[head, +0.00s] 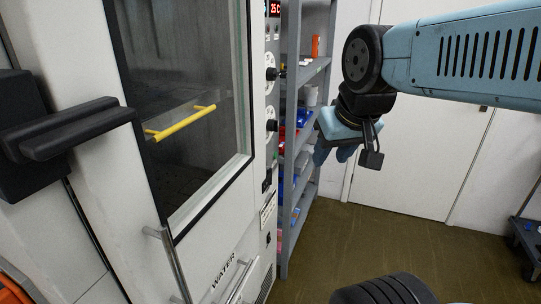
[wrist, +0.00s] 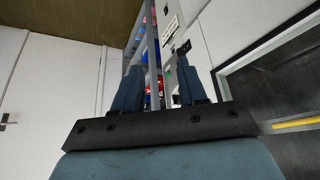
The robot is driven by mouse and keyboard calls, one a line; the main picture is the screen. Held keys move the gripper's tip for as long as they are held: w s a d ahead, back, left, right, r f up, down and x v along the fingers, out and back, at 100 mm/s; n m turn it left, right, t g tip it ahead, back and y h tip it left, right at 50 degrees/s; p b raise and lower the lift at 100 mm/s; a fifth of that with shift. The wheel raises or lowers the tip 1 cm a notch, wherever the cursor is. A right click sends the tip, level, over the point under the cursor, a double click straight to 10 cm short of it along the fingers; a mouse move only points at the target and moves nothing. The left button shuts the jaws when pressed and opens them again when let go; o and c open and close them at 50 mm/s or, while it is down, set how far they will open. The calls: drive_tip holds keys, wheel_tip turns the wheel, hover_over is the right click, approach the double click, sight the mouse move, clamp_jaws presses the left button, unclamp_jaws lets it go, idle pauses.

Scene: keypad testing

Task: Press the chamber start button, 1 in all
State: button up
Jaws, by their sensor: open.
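The test chamber (head: 215,240) is a large white cabinet with a dark window on the left in the head view. Its narrow control panel (head: 271,95) is seen edge-on, with a red display (head: 275,8) at the top and round dials with black knobs (head: 271,74) below. I cannot pick out the start button for certain. My gripper (head: 332,155) is open and empty, to the right of the panel and apart from it, in front of the shelf. In the wrist view the two blue fingers (wrist: 158,88) are spread, with part of the white panel (wrist: 172,48) beyond them.
A grey shelf rack (head: 293,125) with red and blue items stands just beyond the panel. A yellow bar (head: 180,122) shows at the chamber window. A black handle (head: 75,130) juts out at left. The floor (head: 345,235) at right is open; a dark cart (head: 527,240) stands at the edge.

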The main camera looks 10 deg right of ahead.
clamp_jaws()
idle(1.3)
